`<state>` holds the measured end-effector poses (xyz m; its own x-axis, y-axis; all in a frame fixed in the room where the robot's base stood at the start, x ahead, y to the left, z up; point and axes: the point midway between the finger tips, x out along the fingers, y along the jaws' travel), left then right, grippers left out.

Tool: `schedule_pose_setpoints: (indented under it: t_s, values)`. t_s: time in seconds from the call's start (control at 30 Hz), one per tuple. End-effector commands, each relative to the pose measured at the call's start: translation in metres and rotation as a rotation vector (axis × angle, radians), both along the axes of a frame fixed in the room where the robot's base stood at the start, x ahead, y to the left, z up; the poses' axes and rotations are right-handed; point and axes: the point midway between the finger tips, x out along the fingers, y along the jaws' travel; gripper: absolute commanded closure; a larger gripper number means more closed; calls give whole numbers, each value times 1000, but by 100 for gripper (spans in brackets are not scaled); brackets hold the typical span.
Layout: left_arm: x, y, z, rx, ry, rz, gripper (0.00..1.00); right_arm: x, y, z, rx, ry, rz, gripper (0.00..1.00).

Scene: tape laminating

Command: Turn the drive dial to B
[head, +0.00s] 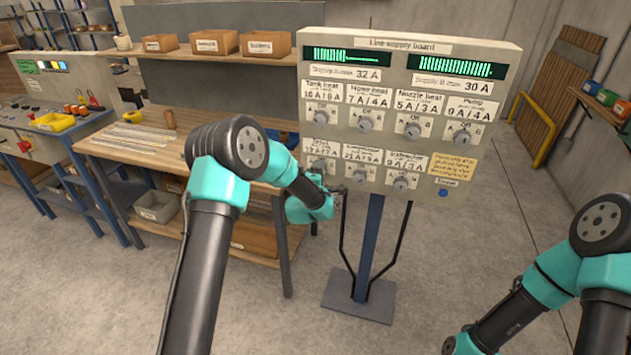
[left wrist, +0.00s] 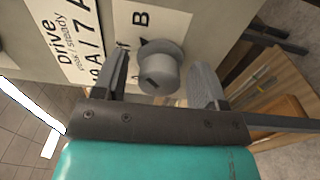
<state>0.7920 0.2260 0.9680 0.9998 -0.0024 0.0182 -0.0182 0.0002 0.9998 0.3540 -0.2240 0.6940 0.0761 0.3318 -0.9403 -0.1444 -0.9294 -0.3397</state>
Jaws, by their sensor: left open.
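The drive dial (left wrist: 158,68) is a round grey knob on the board's face, beside the printed label "Drive" (left wrist: 68,45) and below a printed letter B (left wrist: 141,18) in the left wrist view. A dark notch shows on the knob's lower-left part. My left gripper (left wrist: 161,60) is open, with one finger on each side of the knob. A gap shows on the right; on the left I cannot tell whether the finger touches. In the head view my left gripper (head: 338,190) is at the board's lower-left corner and partly covers the dial. My right gripper is out of view.
The line supply board (head: 409,43) carries several other dials in two rows, two green displays and a blue button (head: 443,193). It stands on a blue post. A wooden workbench (head: 130,148) with bins is behind my left arm. Open floor lies to the right.

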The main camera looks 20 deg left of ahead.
Motion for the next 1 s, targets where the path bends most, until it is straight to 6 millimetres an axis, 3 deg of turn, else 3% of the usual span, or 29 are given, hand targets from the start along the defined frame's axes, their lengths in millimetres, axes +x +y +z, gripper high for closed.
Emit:
schedule_pose_setpoints:
  t_s: [0.27, 1.0]
  values:
    - [-21, 0, 0, 0, 1, -1, 35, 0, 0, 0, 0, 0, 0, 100]
    - [-151, 0, -3, 0, 2, 0, 35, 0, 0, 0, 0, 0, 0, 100]
